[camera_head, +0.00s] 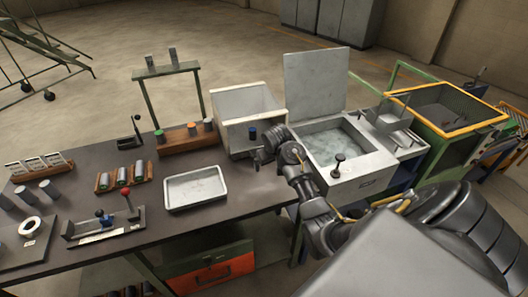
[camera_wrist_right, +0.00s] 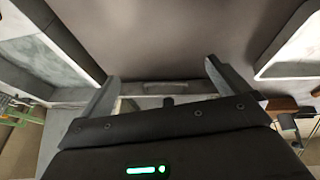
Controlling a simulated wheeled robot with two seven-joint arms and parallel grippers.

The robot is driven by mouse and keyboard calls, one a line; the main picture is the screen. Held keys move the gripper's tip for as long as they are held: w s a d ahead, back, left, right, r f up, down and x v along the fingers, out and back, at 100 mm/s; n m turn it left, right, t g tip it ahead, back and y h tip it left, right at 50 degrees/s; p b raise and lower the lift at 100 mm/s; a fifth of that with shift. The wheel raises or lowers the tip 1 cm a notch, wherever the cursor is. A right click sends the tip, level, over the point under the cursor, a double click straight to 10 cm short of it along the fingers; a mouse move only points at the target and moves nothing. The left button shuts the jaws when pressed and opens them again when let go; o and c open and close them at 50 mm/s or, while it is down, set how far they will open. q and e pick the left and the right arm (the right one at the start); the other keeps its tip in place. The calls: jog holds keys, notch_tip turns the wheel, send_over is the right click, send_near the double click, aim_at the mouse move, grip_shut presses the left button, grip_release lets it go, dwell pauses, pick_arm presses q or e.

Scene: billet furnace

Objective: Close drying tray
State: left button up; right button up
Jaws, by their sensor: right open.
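My right gripper (camera_head: 259,158) is just in front of this box, low over the bench. In the right wrist view the right gripper (camera_wrist_right: 162,88) has its two fingers spread wide, with nothing clamped. I cannot tell whether any finger touches the box. My left gripper is out of view.
A shallow white tray (camera_head: 168,205) lies on the bench left of my right gripper. A grey bath (camera_head: 378,160) with a raised lid (camera_head: 315,80) stands close on the right. Wooden racks (camera_head: 187,138) and a red-handled fixture (camera_head: 103,222) occupy the left bench.

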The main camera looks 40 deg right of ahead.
jog(key=w+d+r+m+y, duration=0.1)
jog(key=w+d+r, duration=0.2)
jog(key=w+r, duration=0.25)
jog(key=x, duration=0.9)
jog(key=shift+w+d+f, duration=0.15)
jog(key=shift+w, duration=0.3)
jog(key=shift+x, duration=1)
